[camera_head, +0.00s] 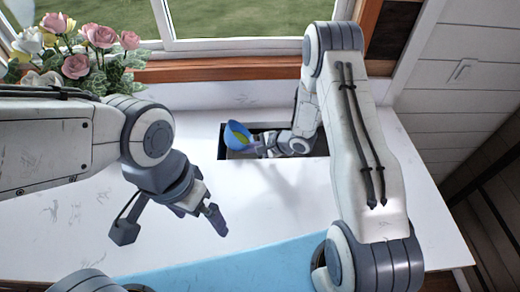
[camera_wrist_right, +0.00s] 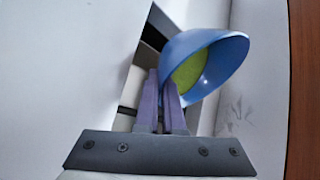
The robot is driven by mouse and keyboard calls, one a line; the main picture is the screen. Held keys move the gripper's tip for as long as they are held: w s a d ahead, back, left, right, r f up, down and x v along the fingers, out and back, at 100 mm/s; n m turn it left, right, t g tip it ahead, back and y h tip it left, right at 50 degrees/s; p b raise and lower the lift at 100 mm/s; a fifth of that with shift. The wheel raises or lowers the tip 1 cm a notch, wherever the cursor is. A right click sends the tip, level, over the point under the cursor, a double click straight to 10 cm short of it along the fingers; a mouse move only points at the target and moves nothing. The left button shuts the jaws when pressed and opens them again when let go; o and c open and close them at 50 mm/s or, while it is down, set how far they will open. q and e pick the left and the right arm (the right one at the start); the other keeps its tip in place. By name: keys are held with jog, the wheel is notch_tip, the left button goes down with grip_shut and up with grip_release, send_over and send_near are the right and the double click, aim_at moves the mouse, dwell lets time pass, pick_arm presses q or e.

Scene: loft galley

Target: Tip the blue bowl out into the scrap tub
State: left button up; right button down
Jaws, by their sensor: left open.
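The blue bowl (camera_head: 233,132) is tilted over a dark rectangular opening (camera_head: 318,146) in the white counter. Its inside shows yellow-green; I cannot tell whether that is contents. My right gripper (camera_head: 262,148) is at the bowl's rim. In the right wrist view the bowl (camera_wrist_right: 198,52) leans on its side, and my right gripper's fingers (camera_wrist_right: 164,90) are close together on its edge. I cannot identify the scrap tub separately from the opening. My left gripper (camera_head: 208,212) is open and empty above the counter, apart from the bowl.
A pot of pink, white and yellow flowers (camera_head: 85,55) stands at the back left by the window. A light-blue mat (camera_head: 240,268) lies along the counter's front. A white panelled wall (camera_head: 450,90) bounds the right side.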

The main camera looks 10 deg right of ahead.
jog(key=shift+d+f+y+b, duration=0.15)
jog(key=shift+f+y+b, duration=0.2)
jog(key=shift+y+b, duration=0.35)
jog(key=shift+r, duration=0.15)
jog(key=shift+d+m+y+p, duration=0.1)
jog(key=shift+m+y+p, duration=0.2)
jog(key=shift+p, duration=0.05)
jog(key=shift+d+r+m+y, duration=0.2)
jog(key=shift+m+y, duration=0.1)
jog(key=shift+y, duration=0.4)
dwell(0.8)
jog(key=shift+d+r+t+y, duration=0.1)
jog(key=shift+d+t+y, duration=0.05)
jog(key=shift+t+y, duration=0.25)
jog(key=shift+w+d+r+m+y, duration=0.15)
jog(key=shift+d+r+m+y, duration=0.4)
jog(key=shift+d+r, duration=0.3)
dwell(0.7)
jog(key=shift+d+r+m+t+y+b, duration=0.2)
jog(key=shift+m+t+y+b, duration=0.15)
jog(key=shift+y+b, duration=0.5)
dwell(0.6)
jog(key=shift+d+r, duration=0.15)
jog(key=shift+r, duration=0.25)
